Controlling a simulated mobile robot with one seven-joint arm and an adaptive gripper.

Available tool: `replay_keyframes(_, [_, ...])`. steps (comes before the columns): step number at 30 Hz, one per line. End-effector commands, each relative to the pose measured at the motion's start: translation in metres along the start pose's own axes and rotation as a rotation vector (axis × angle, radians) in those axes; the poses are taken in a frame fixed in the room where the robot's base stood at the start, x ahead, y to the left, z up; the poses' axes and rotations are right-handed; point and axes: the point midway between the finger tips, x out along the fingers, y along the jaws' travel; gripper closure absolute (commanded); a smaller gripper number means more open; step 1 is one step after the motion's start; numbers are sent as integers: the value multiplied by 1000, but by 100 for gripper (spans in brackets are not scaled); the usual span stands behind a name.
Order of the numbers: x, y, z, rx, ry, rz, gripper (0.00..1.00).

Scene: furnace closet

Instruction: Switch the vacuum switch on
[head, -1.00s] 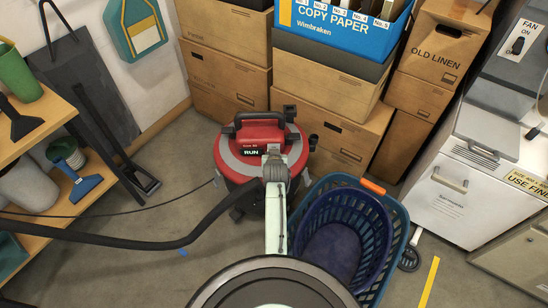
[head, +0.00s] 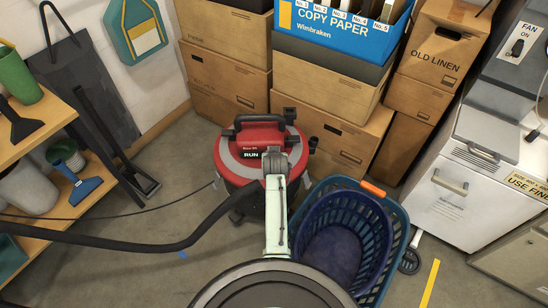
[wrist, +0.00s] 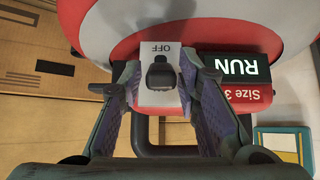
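The red and grey shop vacuum (head: 226,160) stands on the floor before the boxes. In the wrist view its vacuum switch (wrist: 161,74) is a black lever on a white plate marked OFF (wrist: 161,49); the plate's lower part is dark or hidden, and I cannot tell the lever's position for sure. A bright RUN panel (wrist: 238,66) is beside it. My gripper (wrist: 158,70) is open, with one finger on each side of the switch plate; contact is unclear. In the head view my gripper (head: 274,158) is over the vacuum's top and hides the switch.
A blue laundry basket (head: 398,230) stands close at the right of the vacuum. Cardboard boxes (head: 330,133) are stacked behind. The black hose (head: 150,242) runs left across the floor towards a wooden shelf (head: 40,125). A FAN switch (head: 517,47) is at far right.

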Motion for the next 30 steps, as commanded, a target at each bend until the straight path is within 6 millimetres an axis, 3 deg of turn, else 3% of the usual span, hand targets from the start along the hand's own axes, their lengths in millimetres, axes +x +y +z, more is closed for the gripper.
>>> replay_keyframes(3, [0, 0, 1, 0, -1, -1, 60])
replay_keyframes(15, [-7, -1, 1, 0, -2, -1, 60])
replay_keyframes(30, [-101, -1, 1, 0, 0, -1, 60])
